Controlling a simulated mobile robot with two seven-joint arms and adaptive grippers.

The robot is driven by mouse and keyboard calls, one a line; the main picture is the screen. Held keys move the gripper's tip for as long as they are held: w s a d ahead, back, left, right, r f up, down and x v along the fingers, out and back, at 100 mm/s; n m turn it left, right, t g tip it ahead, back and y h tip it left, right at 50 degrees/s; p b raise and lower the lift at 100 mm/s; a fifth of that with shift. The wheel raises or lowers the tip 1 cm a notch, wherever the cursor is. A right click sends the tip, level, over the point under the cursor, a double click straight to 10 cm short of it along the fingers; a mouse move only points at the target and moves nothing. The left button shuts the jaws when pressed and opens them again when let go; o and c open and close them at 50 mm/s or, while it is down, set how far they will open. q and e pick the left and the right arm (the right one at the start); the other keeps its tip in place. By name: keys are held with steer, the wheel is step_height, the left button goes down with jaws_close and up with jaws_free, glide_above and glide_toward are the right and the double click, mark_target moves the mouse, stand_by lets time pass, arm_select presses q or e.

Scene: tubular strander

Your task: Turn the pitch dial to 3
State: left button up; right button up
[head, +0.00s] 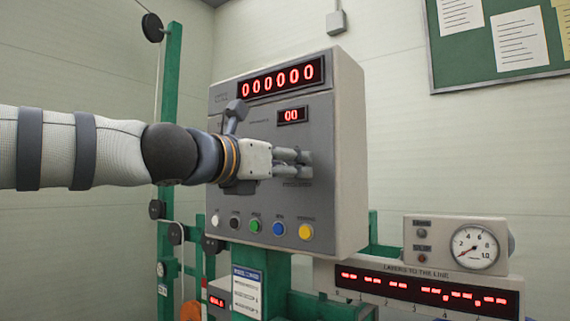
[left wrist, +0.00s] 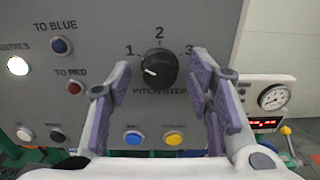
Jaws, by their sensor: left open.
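The pitch dial (left wrist: 159,70) is a round black knob on the grey panel, labelled PITCH STEP, with 1, 2 and 3 around its top. My right gripper is in neither view.
The grey control box (head: 345,150) has a row of buttons below, including a green one (head: 254,226) and a yellow one (head: 305,231). A gauge (head: 474,247) stands lower right.

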arm_select(q)
steer(key=shift+f, duration=0.1)
jaws_close()
steer(key=shift+m, duration=0.4)
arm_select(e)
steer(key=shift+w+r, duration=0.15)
arm_select(q)
steer(key=m+p, duration=0.1)
steer(key=m, duration=0.3)
steer(key=shift+r, duration=0.2)
steer(key=m+p, duration=0.2)
steer(key=m, duration=0.4)
steer(key=shift+f+m+p, duration=0.2)
steer(key=shift+m+p, duration=0.75)
steer(key=shift+m, duration=5.55)
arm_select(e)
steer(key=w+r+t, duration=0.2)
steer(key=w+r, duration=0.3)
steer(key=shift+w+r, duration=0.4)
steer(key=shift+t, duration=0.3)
